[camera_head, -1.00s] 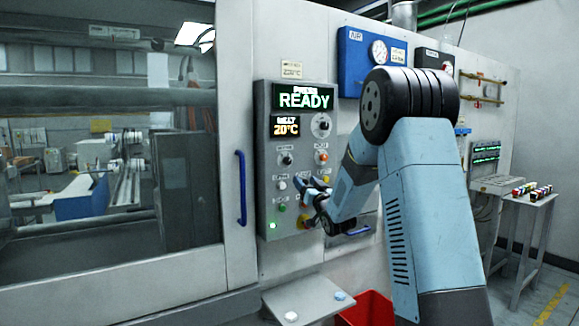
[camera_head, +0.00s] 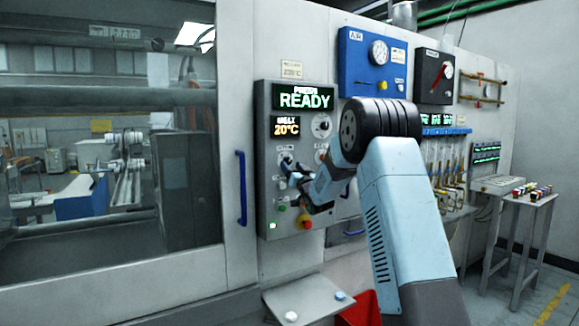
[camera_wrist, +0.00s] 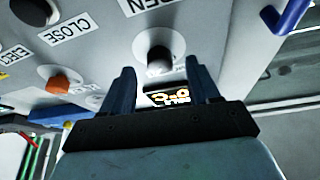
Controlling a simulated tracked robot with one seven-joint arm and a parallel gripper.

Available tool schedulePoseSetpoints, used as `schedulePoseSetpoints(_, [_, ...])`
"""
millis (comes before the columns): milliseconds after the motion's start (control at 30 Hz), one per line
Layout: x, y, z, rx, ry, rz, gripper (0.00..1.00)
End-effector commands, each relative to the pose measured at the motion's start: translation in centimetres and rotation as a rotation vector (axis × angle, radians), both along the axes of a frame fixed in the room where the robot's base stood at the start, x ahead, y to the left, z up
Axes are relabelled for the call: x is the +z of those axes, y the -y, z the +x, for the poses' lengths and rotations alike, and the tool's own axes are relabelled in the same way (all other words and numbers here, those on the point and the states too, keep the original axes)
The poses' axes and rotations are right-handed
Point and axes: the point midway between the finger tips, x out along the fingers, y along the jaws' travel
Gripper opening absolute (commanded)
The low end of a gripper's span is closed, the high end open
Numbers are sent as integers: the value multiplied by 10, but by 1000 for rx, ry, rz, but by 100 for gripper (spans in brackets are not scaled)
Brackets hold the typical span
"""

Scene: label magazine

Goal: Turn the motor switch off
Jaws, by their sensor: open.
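The control panel (camera_head: 262,192) stands upright on the machine front, with a lit READY display (camera_head: 304,98). A black rotary knob (camera_head: 286,159) sits below its 20°C display; the small label above it looks like MOTOR but is hard to read. The knob (camera_wrist: 159,60) also shows in the wrist view, where the panel is upside down. My gripper (camera_head: 292,172) is in front of the panel's left column. In the wrist view my gripper (camera_wrist: 159,74) is open, one finger either side of the knob's line; contact cannot be told. The knob's pointer direction is unclear.
An orange knob (camera_wrist: 60,80) and a black button (camera_wrist: 33,10) are close by on the panel. A red button (camera_head: 304,221) is lower on it. A blue door handle (camera_head: 241,188) stands to the left. A small shelf (camera_head: 305,300) and a red bin (camera_head: 362,310) are below.

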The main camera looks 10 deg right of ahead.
Motion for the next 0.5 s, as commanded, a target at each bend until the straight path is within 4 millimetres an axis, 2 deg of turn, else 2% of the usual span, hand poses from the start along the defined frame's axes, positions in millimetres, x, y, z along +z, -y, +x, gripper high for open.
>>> schedulePoseSetpoints(200, [7, -3, 17, -1, 0, -1, 61])
schedulePoseSetpoints(500, [9, -4, 20, -1, 0, -1, 61])
